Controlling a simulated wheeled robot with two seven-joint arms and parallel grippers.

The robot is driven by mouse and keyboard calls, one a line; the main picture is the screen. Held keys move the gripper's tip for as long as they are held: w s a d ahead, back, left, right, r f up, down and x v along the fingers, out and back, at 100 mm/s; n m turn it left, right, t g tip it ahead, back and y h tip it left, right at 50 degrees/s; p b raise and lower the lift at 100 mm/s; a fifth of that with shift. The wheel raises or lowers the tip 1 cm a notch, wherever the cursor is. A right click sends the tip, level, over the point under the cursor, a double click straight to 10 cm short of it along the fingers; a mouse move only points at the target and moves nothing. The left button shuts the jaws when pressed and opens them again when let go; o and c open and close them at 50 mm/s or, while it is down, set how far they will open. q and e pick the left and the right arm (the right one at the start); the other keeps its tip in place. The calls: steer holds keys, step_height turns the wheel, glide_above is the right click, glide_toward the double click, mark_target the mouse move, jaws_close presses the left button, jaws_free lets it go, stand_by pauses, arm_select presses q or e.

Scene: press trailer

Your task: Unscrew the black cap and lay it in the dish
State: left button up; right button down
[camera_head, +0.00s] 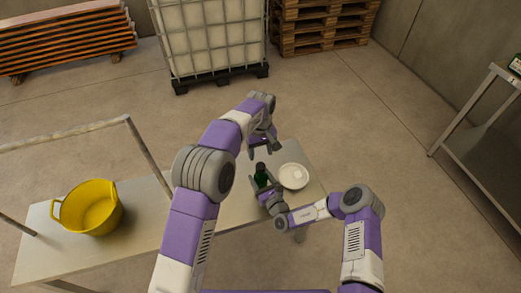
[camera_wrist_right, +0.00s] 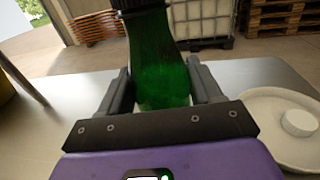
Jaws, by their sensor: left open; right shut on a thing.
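A green bottle (camera_head: 261,179) stands upright on the table, with the black cap (camera_head: 260,166) on its top. My right gripper (camera_head: 263,185) is shut on the bottle from the near side. In the right wrist view the green bottle (camera_wrist_right: 160,65) is between the two fingers (camera_wrist_right: 158,85), and the black cap (camera_wrist_right: 138,4) is cut off by the top edge. My left gripper (camera_head: 265,152) is open and empty, just above and beyond the cap, apart from it. The white dish (camera_head: 303,182) is right of the bottle; it also shows in the right wrist view (camera_wrist_right: 262,118).
A small white round thing (camera_wrist_right: 299,122) lies in the dish. A yellow tub (camera_head: 90,208) stands on the table's left part, near a metal rail (camera_head: 70,136). A caged white tank (camera_head: 213,40) and stacked pallets (camera_head: 318,25) are on the floor behind.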

mark_target(261, 166)
arm_select(q)
steer(key=m, duration=0.3)
steer(key=shift+m, duration=0.3)
steer(key=m, duration=1.2)
steer(key=shift+m, duration=0.3)
steer(key=m, duration=1)
steer(key=shift+r+m, duration=0.1)
steer(key=shift+m, duration=0.2)
steer(key=m, duration=0.4)
steer(key=shift+m, duration=0.3)
steer(key=shift+f+m, duration=0.25)
steer(key=shift+m, duration=0.05)
step_height(261, 166, down, 7)
steer(key=shift+w+f, duration=0.1)
steer(key=shift+f, duration=0.1)
